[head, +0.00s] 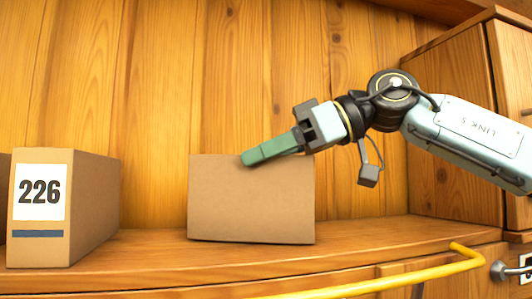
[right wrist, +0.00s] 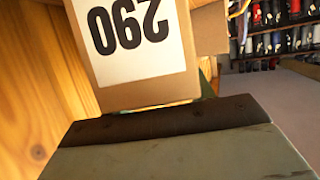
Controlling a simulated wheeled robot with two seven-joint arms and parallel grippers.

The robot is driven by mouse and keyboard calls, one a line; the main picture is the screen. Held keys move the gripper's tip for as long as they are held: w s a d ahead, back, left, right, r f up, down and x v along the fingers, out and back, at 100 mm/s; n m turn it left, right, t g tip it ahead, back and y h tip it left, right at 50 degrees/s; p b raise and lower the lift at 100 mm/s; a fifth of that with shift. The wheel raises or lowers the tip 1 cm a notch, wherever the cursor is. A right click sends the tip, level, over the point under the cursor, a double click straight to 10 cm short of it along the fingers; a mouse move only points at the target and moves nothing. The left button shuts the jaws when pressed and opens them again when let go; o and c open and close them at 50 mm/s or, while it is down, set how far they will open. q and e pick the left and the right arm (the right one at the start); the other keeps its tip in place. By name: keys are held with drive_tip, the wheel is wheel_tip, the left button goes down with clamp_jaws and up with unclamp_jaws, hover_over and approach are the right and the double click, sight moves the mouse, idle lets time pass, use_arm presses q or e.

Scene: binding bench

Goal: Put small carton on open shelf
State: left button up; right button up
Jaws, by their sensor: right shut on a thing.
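The small carton (head: 250,205) is a plain brown box in the middle of the head view, at the open shelf (head: 375,232). Its underside is level with the shelf top or very close to it; I cannot tell whether it touches. My right gripper (head: 270,151) reaches in from the right, its green fingers shut on the carton's upper edge. In the right wrist view the carton (right wrist: 110,90) fills the upper middle, with a white label reading 290 upside down. The fingertips are mostly hidden there. My left gripper is in neither view.
A carton labelled 226 (head: 92,205) stands on the shelf to the left, with a clear gap between. A wooden cabinet (head: 455,150) bounds the right side. A yellow rail (head: 400,284) runs in front. Rows of dark items (right wrist: 280,45) show behind in the wrist view.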

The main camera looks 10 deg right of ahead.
drive_tip(key=shift+a, duration=0.1)
drive_tip(key=shift+f, duration=0.2)
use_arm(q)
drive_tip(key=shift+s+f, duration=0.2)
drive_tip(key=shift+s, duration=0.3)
use_arm(e)
drive_tip(key=o, duration=1.4)
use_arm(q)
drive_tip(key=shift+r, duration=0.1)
use_arm(e)
drive_tip(key=shift+r, duration=0.2)
drive_tip(key=shift+r, duration=0.2)
use_arm(q)
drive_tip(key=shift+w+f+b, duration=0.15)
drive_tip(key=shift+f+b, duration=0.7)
drive_tip(key=shift+b, duration=0.05)
use_arm(e)
drive_tip(key=v, duration=1.2)
drive_tip(key=shift+s+f, duration=0.1)
